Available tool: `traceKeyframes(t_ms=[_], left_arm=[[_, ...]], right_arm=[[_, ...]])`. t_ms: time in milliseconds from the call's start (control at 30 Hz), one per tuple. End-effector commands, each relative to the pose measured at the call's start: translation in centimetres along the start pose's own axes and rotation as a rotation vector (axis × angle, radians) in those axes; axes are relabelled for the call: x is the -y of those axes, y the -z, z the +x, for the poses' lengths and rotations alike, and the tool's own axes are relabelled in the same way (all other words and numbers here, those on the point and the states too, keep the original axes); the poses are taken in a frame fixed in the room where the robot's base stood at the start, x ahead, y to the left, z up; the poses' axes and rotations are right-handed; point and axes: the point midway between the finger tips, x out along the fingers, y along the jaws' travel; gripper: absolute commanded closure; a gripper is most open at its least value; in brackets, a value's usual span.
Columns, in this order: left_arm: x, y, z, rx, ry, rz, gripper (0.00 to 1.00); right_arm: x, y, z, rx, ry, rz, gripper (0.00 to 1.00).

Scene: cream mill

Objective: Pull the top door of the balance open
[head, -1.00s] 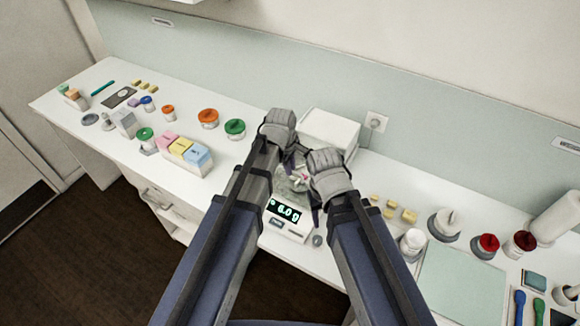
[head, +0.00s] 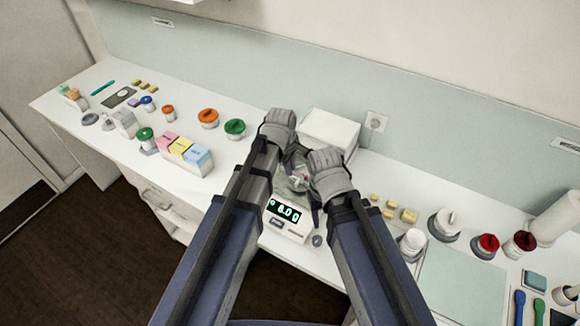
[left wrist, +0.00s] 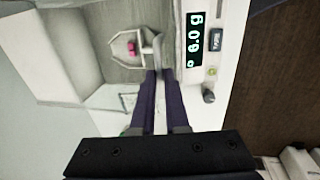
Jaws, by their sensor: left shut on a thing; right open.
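The balance (head: 278,224) stands on the counter between my two arms, its lit display facing me and reading about 6.0 g. It also shows in the left wrist view (left wrist: 228,72), with a small pink thing (left wrist: 131,48) in its weighing area. My left gripper (left wrist: 157,74) is shut at a pale handle (left wrist: 147,46), which looks like that of the top door; the fingers cover part of it. In the head view my left gripper (head: 290,160) is at the balance's upper left. My right gripper (head: 316,205) is open at its right side. The arms hide much of the balance.
A white box (head: 330,128) stands behind the balance. Jars and pastel boxes (head: 184,152) are on the left. Yellow blocks (head: 392,210), lidded jars (head: 445,222) and a pale green mat (head: 462,285) are on the right. A small grey knob (left wrist: 209,95) sits beside the balance.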

Motion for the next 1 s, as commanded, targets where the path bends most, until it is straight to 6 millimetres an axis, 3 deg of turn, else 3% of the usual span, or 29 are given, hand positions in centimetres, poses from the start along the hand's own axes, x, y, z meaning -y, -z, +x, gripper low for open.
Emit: traceKeyframes(t_ms=[267,467,667,1000], left_arm=[[-0.4,0.0,0.1,0.000,0.000,0.000,1.00],[-2.5,0.1,0.5,0.000,0.000,0.000,1.00],[-6.6,0.1,1.3,0.000,0.000,0.002,1.00],[-15.4,0.1,3.1,-0.001,0.000,0.002,1.00]], right_arm=[[0.0,0.0,0.0,0.000,0.000,0.000,0.50],[0.0,0.0,0.0,0.000,0.000,0.000,0.50],[0.0,0.0,0.0,0.000,0.000,0.000,0.50],[0.0,0.0,0.0,0.000,0.000,0.000,0.50]])
